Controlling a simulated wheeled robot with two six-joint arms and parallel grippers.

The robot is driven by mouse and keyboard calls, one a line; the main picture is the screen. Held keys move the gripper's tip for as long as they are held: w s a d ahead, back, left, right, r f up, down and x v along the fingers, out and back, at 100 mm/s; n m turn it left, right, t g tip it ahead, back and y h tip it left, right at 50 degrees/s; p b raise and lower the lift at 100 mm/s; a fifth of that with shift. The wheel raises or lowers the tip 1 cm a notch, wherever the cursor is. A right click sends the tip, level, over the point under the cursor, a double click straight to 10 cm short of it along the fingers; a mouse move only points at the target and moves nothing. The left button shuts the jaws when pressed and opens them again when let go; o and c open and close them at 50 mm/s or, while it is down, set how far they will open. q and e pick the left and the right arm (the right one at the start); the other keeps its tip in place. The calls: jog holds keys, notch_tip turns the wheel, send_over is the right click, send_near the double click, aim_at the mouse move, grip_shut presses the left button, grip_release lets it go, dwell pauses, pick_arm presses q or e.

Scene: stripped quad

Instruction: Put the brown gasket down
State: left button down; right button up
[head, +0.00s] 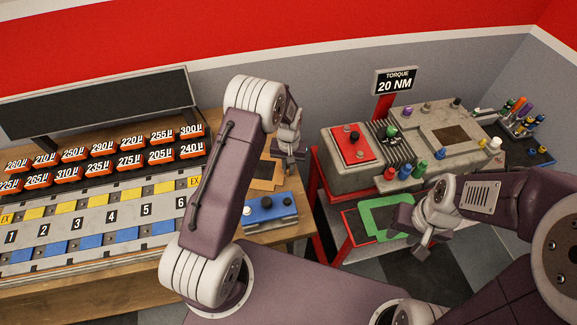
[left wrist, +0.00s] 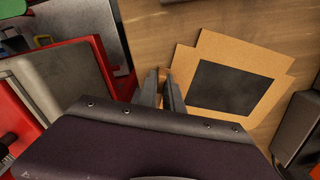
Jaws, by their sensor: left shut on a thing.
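The brown gasket (head: 262,185) is a thin tan frame around a dark rectangle, at the right end of the wooden bench. In the left wrist view the gasket (left wrist: 225,47) spreads to the right of the fingers. My left gripper (head: 291,157) is shut on its edge; the fingers also show in the left wrist view (left wrist: 167,97). The gasket is flat over the wood; I cannot tell whether it touches. My right gripper (head: 421,248) hangs beside a green gasket (head: 370,228) on the red cart's lower shelf; its jaw state is unclear.
Orange numbered shims (head: 127,161) and a numbered rack (head: 90,222) fill the bench to the left. The red cart (head: 322,203) carries an engine part (head: 365,176). A gap separates bench and cart.

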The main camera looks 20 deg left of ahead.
pick_arm(q)
jog(key=shift+f, duration=0.2)
jog(key=c, duration=1.5)
grip_release()
jog(key=shift+r, duration=0.1)
jog(key=shift+r, duration=0.25)
notch_tip(320, 180, up, 12)
jog(key=b, duration=0.2)
jog(key=shift+m+t, duration=0.6)
jog(key=shift+m, duration=0.1)
jog(key=s, duration=1.9)
jog(key=shift+s+a+r, duration=0.25)
jog(key=shift+s+r, duration=0.05)
jog(key=shift+r, duration=0.05)
jog(key=shift+s, duration=0.25)
jog(key=shift+w+f, duration=0.15)
